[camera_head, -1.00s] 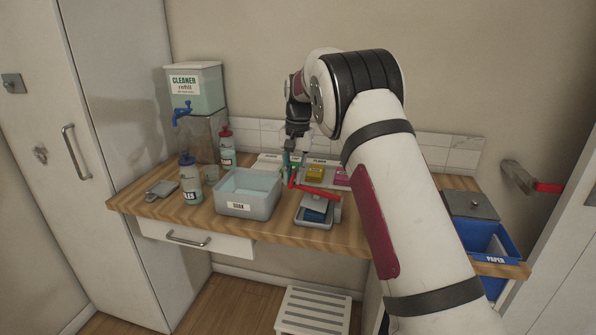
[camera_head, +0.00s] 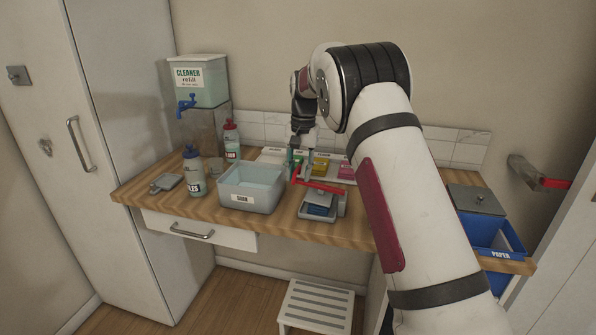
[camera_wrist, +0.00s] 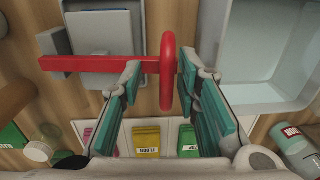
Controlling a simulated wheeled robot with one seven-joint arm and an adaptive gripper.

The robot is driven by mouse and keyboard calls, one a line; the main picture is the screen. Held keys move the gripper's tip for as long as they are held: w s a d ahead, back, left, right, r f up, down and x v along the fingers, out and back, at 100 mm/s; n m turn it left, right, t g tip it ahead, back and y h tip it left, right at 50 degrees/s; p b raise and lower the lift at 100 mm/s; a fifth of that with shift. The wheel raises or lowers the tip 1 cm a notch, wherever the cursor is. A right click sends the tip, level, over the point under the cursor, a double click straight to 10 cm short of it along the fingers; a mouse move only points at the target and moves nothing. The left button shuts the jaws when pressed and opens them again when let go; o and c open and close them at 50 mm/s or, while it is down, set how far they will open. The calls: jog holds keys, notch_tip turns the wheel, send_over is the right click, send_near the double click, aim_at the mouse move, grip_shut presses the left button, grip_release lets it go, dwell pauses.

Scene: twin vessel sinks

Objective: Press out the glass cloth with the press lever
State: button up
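The grey press (camera_head: 338,208) stands on the counter, right of the sink basin. Its red lever (camera_head: 320,186) is raised above its tray and points left; the lever (camera_wrist: 105,64) also crosses the left of the wrist view. A blue cloth (camera_head: 319,210) lies in the press under a pale plate, mostly hidden; a strip of it (camera_wrist: 100,54) shows in the wrist view. I cannot read its label. My gripper (camera_wrist: 160,78) is open, with its teal fingers on either side of the lever's red crossbar handle (camera_wrist: 167,72). I see no clear grip on it.
The grey basin (camera_head: 250,188) is close left of the press. Yellow (camera_wrist: 146,140) and green (camera_wrist: 188,140) cloths lie in a rack behind. Bottles (camera_head: 194,172) and a cleaner dispenser (camera_head: 200,82) stand left. A blue paper bin (camera_head: 492,236) is at right.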

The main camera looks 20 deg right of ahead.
jog(key=shift+w+a, duration=0.1)
jog(key=shift+r, duration=0.25)
notch_tip(320, 180, up, 12)
jog(key=shift+s+d+f, duration=0.25)
jog(key=shift+d, duration=0.15)
